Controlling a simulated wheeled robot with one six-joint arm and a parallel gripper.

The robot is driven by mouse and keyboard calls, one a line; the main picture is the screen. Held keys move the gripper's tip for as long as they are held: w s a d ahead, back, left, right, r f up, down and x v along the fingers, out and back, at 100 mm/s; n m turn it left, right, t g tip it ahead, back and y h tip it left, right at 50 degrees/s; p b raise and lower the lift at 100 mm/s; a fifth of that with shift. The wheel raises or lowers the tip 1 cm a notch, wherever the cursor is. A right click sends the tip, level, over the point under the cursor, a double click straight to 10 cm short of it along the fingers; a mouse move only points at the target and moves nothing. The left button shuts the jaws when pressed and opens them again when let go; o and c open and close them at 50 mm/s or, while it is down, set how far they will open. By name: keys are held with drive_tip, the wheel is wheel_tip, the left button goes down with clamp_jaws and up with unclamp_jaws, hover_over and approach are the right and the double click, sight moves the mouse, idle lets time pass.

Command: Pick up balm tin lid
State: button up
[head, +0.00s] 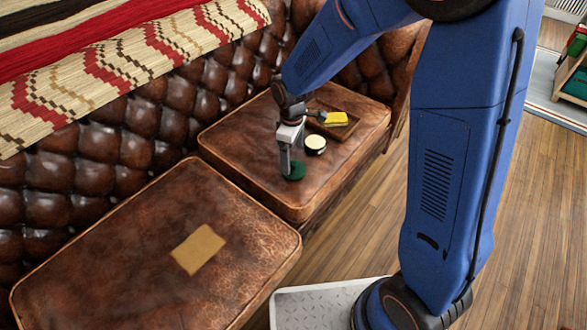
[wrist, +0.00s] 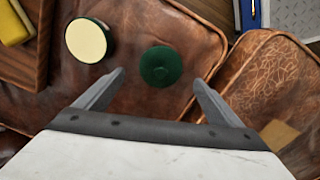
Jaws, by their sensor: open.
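The balm tin lid, a dark green disc (head: 294,171), lies flat on the far brown leather seat cushion. In the wrist view the lid (wrist: 160,67) shows between and just beyond my fingertips. The open balm tin (head: 315,144) stands close beside it, with cream-coloured balm showing; it also shows at the upper left of the wrist view (wrist: 89,40). My gripper (head: 285,172) points down above the lid. In the wrist view my gripper (wrist: 158,78) is open with nothing between its fingers. I cannot tell the exact height of the fingertips above the cushion.
A wooden tray (head: 318,105) with a yellow item (head: 336,119) lies behind the tin. The near cushion (head: 130,250) holds a tan square (head: 198,249). A tufted leather backrest (head: 120,140) runs behind, with a striped woven blanket (head: 100,80) over it.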

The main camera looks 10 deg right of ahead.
sight(294, 163)
drive_tip(key=f, duration=0.5)
drive_tip(key=shift+s+d, duration=0.1)
drive_tip(key=shift+d, duration=0.15)
drive_tip(key=c, duration=1.1)
drive_tip(key=shift+c, duration=0.7)
